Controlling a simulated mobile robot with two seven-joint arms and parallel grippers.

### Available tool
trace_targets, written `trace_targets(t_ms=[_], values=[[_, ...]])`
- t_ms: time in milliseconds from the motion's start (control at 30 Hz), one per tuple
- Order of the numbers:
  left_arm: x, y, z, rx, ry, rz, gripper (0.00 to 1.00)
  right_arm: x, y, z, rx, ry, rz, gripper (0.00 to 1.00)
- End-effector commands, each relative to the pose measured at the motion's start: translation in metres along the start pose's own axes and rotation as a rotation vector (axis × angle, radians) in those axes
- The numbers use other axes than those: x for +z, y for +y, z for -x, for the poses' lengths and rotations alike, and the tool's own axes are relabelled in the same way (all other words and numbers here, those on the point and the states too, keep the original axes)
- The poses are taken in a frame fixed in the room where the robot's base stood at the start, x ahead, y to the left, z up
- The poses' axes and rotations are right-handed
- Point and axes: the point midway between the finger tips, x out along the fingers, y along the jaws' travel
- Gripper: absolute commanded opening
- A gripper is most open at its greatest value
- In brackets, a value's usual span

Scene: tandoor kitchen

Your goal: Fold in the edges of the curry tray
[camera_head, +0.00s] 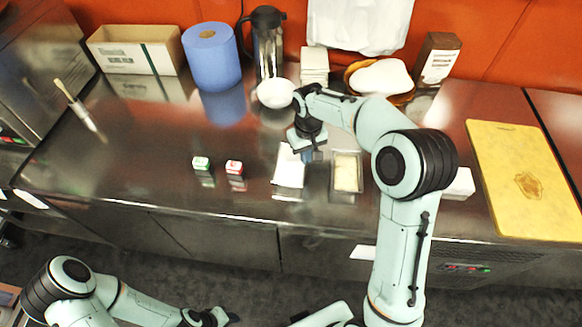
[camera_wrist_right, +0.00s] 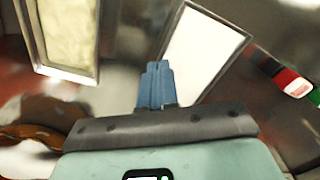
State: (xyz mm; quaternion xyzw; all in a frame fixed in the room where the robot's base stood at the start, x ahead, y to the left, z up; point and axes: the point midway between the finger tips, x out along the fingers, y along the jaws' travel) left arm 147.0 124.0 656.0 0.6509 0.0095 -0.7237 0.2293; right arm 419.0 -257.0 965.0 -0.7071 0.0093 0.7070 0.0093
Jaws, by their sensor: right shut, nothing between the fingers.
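The curry tray (camera_head: 346,194) is a shallow rectangular metal tray with pale yellow content, standing on the steel counter. It also shows at the upper left of the right wrist view (camera_wrist_right: 68,73), with its rim around the content. A flat white rectangle (camera_head: 289,167), perhaps a lid, lies left of the tray; the right wrist view shows it too (camera_wrist_right: 205,50). My right gripper (camera_head: 313,155) is shut and empty, above the counter near the white piece's far end, left of the tray. Its blue fingers (camera_wrist_right: 157,84) are together. My left gripper (camera_head: 214,317) is low at the bottom edge, its fingers unclear.
Two small boxes, green (camera_head: 201,163) and red (camera_head: 234,168), stand left of the white piece. A white bowl (camera_head: 275,93), steel flask (camera_head: 268,45), blue roll (camera_head: 211,57) and basket (camera_head: 404,98) stand behind. A yellow board (camera_head: 525,150) lies right. The left counter is largely clear.

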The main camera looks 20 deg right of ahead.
Motion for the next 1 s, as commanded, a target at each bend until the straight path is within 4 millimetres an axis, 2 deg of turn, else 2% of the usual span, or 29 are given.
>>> trace_targets(t_ms=[600, 1000], values=[[0.006, -0.005, -0.008, -0.003, -0.007, 0.003, 0.43, 0.001, 0.000, -0.016, 0.000, -0.002, 0.000, 0.00], [0.004, -0.004, -0.006, -0.002, -0.006, 0.002, 0.43, 0.000, 0.000, -0.013, 0.000, 0.000, 0.000, 0.00]])
